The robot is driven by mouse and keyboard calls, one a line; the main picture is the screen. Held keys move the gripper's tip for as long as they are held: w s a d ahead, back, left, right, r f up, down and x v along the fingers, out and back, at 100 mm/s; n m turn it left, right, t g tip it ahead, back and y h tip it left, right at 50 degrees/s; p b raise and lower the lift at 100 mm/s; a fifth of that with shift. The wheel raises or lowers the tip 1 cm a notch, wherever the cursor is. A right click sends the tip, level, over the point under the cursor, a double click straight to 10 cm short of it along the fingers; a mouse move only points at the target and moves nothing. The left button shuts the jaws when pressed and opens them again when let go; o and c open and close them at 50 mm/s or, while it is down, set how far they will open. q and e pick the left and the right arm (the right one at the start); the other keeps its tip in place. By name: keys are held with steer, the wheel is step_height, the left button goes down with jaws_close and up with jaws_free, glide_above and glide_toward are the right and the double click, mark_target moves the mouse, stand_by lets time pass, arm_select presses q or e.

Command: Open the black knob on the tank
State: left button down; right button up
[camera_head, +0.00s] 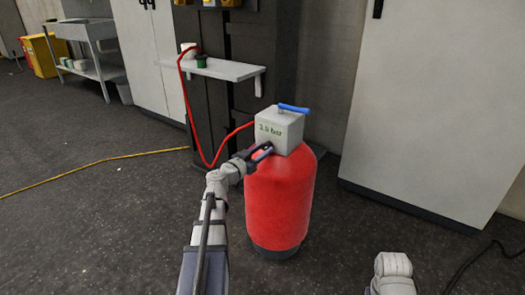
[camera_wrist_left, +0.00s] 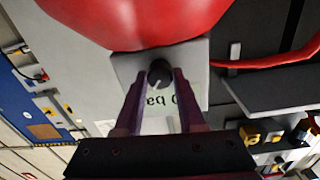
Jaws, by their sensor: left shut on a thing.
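The red tank (camera_head: 280,205) stands upright on the floor with a grey box (camera_head: 283,118) on top, marked "3.0 bar". A blue handle (camera_head: 293,108) sits on top of the box. My left gripper (camera_head: 262,151) reaches the box's front face from the left. In the left wrist view, the black knob (camera_wrist_left: 159,72) is on the grey box between the fingertips of my left gripper (camera_wrist_left: 160,84), which is shut on it. The knob has a pale pointer mark. In the head view the fingers largely hide the knob. My right gripper is not in view.
A red hose (camera_head: 190,115) runs from the box up to a wall shelf (camera_head: 228,70) behind the tank. A white cabinet (camera_head: 440,100) stands at the right. A yellow cable (camera_head: 95,170) lies on the open floor at left.

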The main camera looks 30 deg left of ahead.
arm_select(q)
steer(key=c, duration=0.5)
jaws_free()
steer(key=s, duration=0.7)
steer(key=shift+s+a, duration=0.4)
